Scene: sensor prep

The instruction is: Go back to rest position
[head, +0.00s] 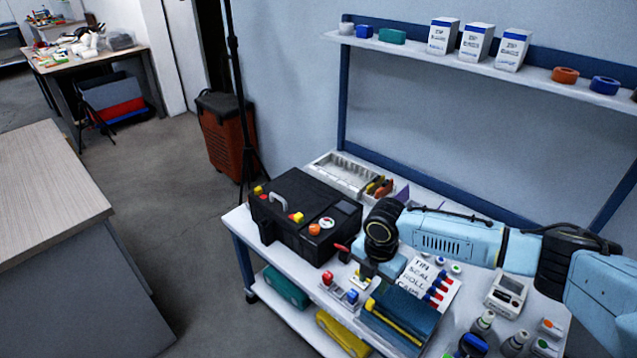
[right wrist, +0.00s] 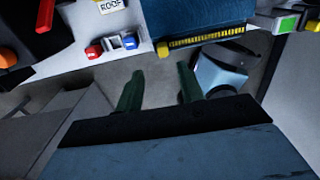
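My right arm reaches in from the right over the white workbench (head: 240,222) in the head view, and its gripper (head: 376,268) points down near the front part of the bench. In the right wrist view the two dark green fingers of the right gripper (right wrist: 160,78) stand apart with only grey floor visible between them, so it is open and empty. My left arm and gripper do not show in either view.
A black case (head: 290,222) with a grey handle stands left of my right gripper. A dark blue box with a yellow strip (head: 405,312) lies close below it. Red and blue caps (head: 338,290), a card and bottles lie nearby. A shelf (head: 400,48) runs above.

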